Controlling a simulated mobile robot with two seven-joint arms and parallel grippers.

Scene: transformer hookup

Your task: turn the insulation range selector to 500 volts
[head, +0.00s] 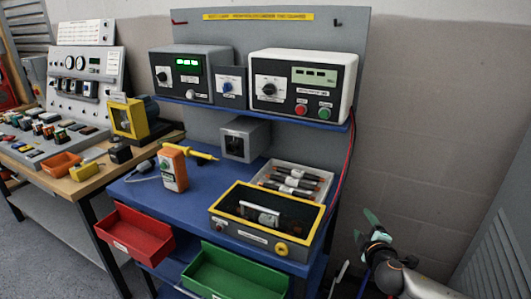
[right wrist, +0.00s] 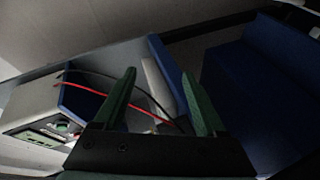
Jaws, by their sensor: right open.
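I take this knob for the insulation range selector; the dial markings are too small to read. My right gripper (head: 368,232) is open and empty, below and right of the instrument, beyond the bench's right side. In the right wrist view its green fingers (right wrist: 160,88) are apart, and part of the instrument (right wrist: 35,115) shows at left. My left gripper is not in view.
A grey meter (head: 190,92) and a small blue-grey box (head: 230,86) share the shelf. Red and dark leads (head: 349,150) hang at the shelf's right end. A yellow-rimmed tray (head: 225,220) stands on the bench.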

